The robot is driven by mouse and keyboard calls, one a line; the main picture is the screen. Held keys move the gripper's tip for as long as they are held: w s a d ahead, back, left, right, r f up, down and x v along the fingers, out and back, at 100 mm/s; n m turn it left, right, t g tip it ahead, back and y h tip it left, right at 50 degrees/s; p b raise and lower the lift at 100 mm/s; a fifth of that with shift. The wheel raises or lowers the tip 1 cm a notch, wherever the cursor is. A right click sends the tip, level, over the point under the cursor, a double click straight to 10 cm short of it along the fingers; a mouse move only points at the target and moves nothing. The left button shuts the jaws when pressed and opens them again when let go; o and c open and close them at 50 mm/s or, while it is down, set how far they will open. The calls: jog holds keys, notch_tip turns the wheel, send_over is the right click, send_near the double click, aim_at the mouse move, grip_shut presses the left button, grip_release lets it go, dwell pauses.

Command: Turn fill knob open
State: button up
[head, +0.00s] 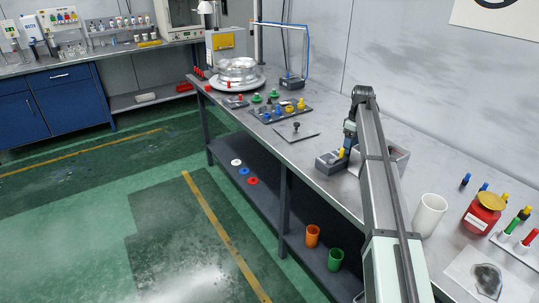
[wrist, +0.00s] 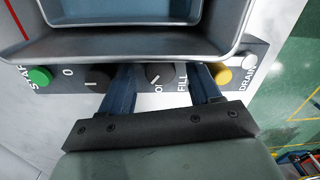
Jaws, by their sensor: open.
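In the wrist view, a dark control panel (wrist: 60,77) runs along the front of a grey basin (wrist: 140,42). A round black knob (wrist: 160,72) with a pale pointer mark, set at a slant, sits beside the label FILL; I take it as the fill knob. My gripper (wrist: 162,80) is open, with one blue finger on each side of this knob. I cannot tell whether either finger touches it. The fingers hide parts of the panel. In the head view, my gripper (head: 348,142) is at the grey panel box, and the knob cannot be made out.
A second black knob (wrist: 97,79) and a green button (wrist: 40,77) by START lie left of my fingers. A white cup (head: 429,215) stands on the bench.

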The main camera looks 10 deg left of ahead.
notch_tip(320, 180, up, 13)
jog(key=s+a+f+y, duration=0.1)
jog(key=a+f, duration=0.5)
jog(key=a, duration=0.4)
jog(key=s+a+f+n, duration=0.1)
jog(key=s+a+f, duration=0.1)
jog(key=a+f, duration=0.4)
jog(key=s+a+f+y, duration=0.1)
jog(key=a+f, duration=0.5)
jog(key=a, duration=0.9)
jog(key=shift+s+a+f+y, duration=0.25)
jog(key=shift+s+a+y, duration=0.1)
jog(key=shift+s, duration=0.35)
jog(key=shift+c, duration=0.4)
